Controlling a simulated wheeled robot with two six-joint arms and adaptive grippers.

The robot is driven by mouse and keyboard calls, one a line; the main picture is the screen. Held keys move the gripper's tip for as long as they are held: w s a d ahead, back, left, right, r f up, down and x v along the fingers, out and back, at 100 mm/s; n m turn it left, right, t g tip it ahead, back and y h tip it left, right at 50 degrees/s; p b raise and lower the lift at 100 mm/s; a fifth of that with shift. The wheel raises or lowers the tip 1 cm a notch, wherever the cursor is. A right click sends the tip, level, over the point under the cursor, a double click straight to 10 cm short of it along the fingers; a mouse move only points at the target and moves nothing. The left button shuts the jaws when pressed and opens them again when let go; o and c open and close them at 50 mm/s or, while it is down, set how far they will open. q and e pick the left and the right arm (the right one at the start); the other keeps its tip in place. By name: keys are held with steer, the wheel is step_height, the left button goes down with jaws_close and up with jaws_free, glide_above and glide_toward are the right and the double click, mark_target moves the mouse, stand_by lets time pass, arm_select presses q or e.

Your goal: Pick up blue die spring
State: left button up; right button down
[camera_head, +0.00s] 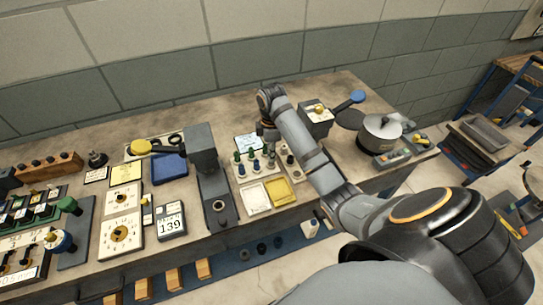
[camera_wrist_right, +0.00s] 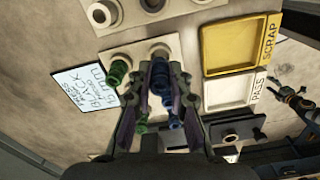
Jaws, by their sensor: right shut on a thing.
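My right gripper (camera_head: 268,148) reaches down over a pale spring board (camera_head: 243,177) in the head view. In the right wrist view, its two fingers (camera_wrist_right: 160,95) are closed around a blue die spring (camera_wrist_right: 160,72). The spring looks upright; whether it is clear of the board cannot be told. A green spring (camera_wrist_right: 118,70) stands just left of the fingers. A smaller blue spring (camera_wrist_right: 168,112) and a smaller green one (camera_wrist_right: 142,124) show between and below the fingers, partly hidden. My left gripper is not in view.
A yellow SCRAP tray (camera_wrist_right: 203,45) and a white PASS tray (camera_wrist_right: 205,95) lie right of the board. A card (camera_wrist_right: 80,80) lies to its left. A grey press column (camera_head: 203,150) stands left of the board in the head view. A pot (camera_head: 380,130) stands at the bench's right end.

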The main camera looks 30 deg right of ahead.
steer(key=s+a+r+p, duration=0.7)
steer(key=s+r+p, duration=0.3)
steer(key=s+p, duration=0.2)
steer(key=shift+p, duration=0.85)
steer(key=shift+f, duration=0.1)
